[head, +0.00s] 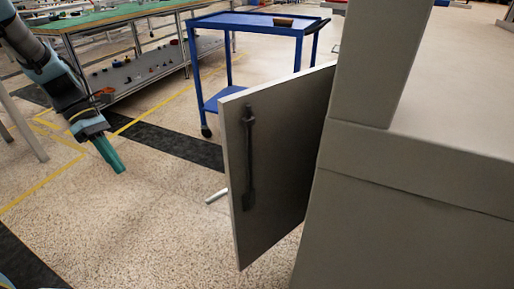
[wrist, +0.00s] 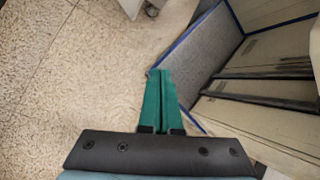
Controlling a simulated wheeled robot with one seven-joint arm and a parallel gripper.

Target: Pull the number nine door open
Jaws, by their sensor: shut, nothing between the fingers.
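A grey door (head: 285,150) stands swung out from the grey housing on the right in the head view. A dark vertical bar is fixed on its near face, and a short pale rod (head: 216,196) sticks out past its left edge, low down. No number shows on the door. My gripper (head: 121,168) is to the left of the door, apart from it, with teal fingers pointing down. In the wrist view my gripper (wrist: 161,72) has its fingers together and empty. A blue-edged grey panel (wrist: 205,50) lies just beyond the tips; I cannot tell whether it is the door.
The grey housing (head: 400,180) fills the right side. A blue cart (head: 262,22) stands behind the door, with a small brown item on top. A green-topped bench (head: 100,18) is at the back left. The speckled floor between my gripper and the door is clear.

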